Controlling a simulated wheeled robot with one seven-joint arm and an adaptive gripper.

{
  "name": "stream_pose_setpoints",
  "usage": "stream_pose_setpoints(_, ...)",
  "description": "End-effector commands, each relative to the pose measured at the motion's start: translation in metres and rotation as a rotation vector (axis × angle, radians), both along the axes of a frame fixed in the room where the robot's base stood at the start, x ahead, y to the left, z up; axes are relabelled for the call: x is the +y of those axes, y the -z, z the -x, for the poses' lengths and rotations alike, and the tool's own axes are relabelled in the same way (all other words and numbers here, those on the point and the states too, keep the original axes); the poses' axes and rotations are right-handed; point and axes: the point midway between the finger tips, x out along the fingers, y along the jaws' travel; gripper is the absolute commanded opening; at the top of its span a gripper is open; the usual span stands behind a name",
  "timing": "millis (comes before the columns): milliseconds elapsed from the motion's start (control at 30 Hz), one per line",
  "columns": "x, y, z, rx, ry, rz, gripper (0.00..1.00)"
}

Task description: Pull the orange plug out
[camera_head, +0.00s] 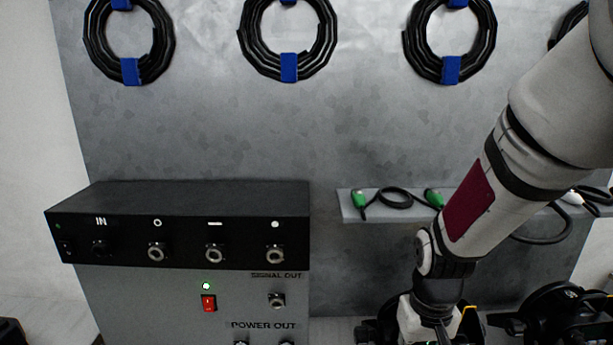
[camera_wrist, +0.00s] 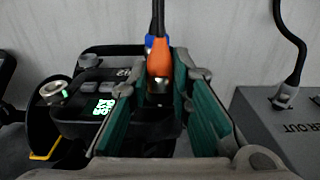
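In the wrist view the orange plug (camera_wrist: 158,57) stands upright, with a black cable rising from its top. Its lower metal end sits at a dark device (camera_wrist: 80,117) with a lit green display; the exact seat is partly hidden. My gripper (camera_wrist: 160,65) has its green-padded fingers on either side of the plug. They look open, with narrow gaps beside it. In the head view my gripper is at the bottom edge, its fingertips not visible, and the orange plug cannot be made out.
A blue piece (camera_wrist: 149,41) shows just behind the orange plug. A grey box (camera_wrist: 275,122) with a plugged-in cable stands at the right. In the head view, a black panel (camera_head: 180,200) with sockets is at left, and a shelf (camera_head: 390,212) holds green-ended cables. Coiled cables hang above.

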Motion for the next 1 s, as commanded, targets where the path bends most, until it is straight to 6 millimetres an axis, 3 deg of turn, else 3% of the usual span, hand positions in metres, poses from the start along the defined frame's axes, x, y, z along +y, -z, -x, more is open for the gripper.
stream_pose_setpoints(1000, 0.000, 0.000, 0.013, 0.001, 0.000, 0.000, 0.00)
